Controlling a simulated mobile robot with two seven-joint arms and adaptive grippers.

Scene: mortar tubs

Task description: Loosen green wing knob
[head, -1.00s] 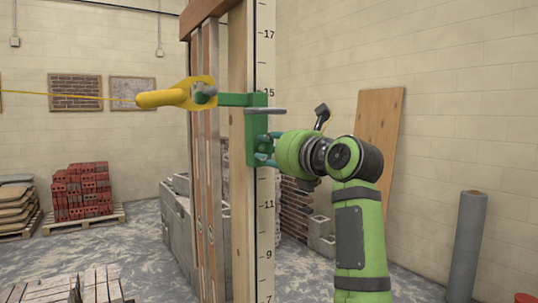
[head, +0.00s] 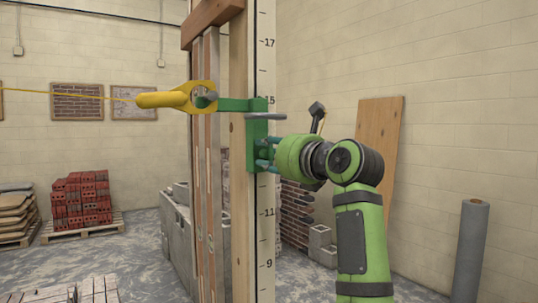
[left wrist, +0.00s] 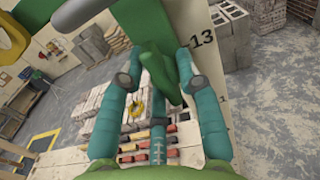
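The green wing knob (left wrist: 160,75) shows in the left wrist view between the teal fingers of my left gripper (left wrist: 160,65). Its wings lie close to the fingertips, and I cannot tell whether the fingers press on them. In the head view my left gripper (head: 264,153) reaches the green bracket (head: 257,106) on the upright post from the right. Its fingers point at the bracket's lower part and mostly hide the knob there. My right gripper is in neither view.
A yellow line holder (head: 165,98) hangs on the bracket's left end, with a taut line running left. A grey rod (head: 265,117) sits just above my gripper. The marked wooden post (head: 238,200) stands beside it. A plywood board (head: 380,130) leans on the wall behind.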

